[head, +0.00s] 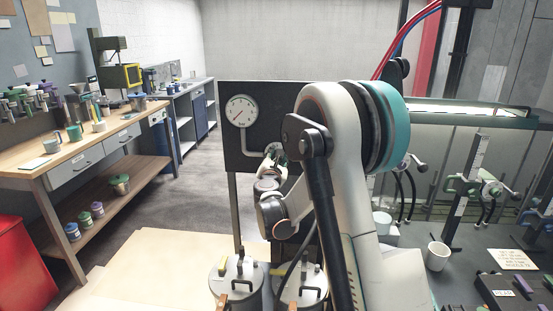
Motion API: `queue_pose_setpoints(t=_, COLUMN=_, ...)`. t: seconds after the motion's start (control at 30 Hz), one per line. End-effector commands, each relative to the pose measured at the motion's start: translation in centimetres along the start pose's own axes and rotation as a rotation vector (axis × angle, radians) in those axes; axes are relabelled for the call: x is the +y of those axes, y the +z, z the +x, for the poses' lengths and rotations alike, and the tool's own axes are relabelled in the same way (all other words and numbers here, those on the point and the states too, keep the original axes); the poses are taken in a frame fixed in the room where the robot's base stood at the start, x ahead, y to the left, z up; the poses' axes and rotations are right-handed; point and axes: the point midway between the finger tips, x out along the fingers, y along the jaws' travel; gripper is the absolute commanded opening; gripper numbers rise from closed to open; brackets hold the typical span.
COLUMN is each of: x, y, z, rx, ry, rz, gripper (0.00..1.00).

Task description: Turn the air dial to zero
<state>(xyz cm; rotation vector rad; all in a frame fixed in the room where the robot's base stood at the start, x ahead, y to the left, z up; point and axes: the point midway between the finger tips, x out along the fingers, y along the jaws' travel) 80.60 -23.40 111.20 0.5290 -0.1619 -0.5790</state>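A round white gauge (242,111) with a small needle is mounted on a dark upright panel (262,98) in the middle of the head view. The needle seems to point to the lower left; the scale is too small to read. A pale pipe runs down from the gauge and bends right toward a small green and grey fitting. My gripper (273,152) is at that fitting, low on the panel. My arm and wrist cover much of this spot, so the dial's knob and my fingertips do not show clearly. I cannot tell whether the fingers are closed on anything.
Two lidded metal pots (236,283) stand below the panel. A wooden workbench (60,162) with jars is at left. At right are a white cup (437,256), a sign (511,259) and spindle stands with hoses. The floor between bench and panel is clear.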

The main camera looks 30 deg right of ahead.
Motion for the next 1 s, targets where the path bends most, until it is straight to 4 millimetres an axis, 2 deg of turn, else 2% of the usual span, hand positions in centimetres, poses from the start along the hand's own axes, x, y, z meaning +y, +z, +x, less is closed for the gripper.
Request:
queue_pose_setpoints(t=0.2, x=-0.1, y=-0.1, z=-0.1, rx=0.000, ry=0.000, rz=0.001, gripper=0.10)
queue_pose_setpoints(t=0.23, x=-0.1, y=-0.1, z=-0.1, rx=0.000, ry=-0.001, rz=0.001, gripper=0.38)
queue_pose_setpoints(t=0.3, x=-0.1, y=-0.1, z=-0.1, rx=0.000, ry=0.000, rz=0.001, gripper=0.54)
queue_pose_setpoints(t=0.73, x=0.0, y=0.0, z=-0.6, rx=0.000, ry=0.000, rz=0.001, gripper=0.54)
queue_pose_setpoints(t=0.87, x=0.0, y=0.0, z=-2.3, rx=0.001, ry=0.001, rz=0.001, gripper=0.54)
queue_pose_setpoints(t=1.0, x=0.0, y=-0.1, z=-5.1, rx=0.001, ry=0.001, rz=0.001, gripper=0.54)
